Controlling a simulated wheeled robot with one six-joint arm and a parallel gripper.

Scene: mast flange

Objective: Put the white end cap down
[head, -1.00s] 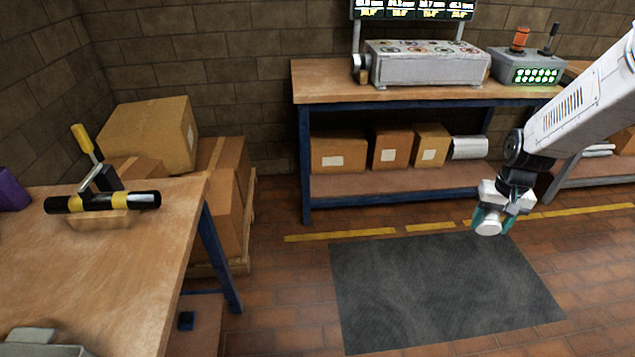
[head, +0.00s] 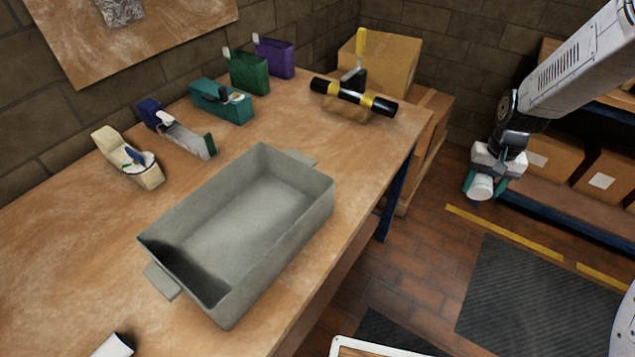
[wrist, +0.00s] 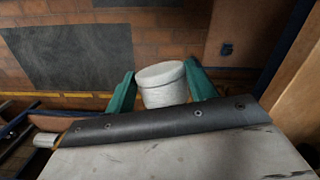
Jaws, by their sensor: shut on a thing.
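The white end cap (wrist: 163,87) is held between the two teal fingers of my gripper (wrist: 163,90) in the wrist view. In the head view my gripper (head: 481,184) is at the right, in the air over the floor and to the right of the workbench. The white cap (head: 481,187) hangs below it, touching nothing else that I can see. My gripper is shut on the cap.
The wooden workbench (head: 60,240) carries a grey open, empty tray (head: 322,205). A white cylinder (head: 115,346) lies at the front. Bare bench surrounds the tray.

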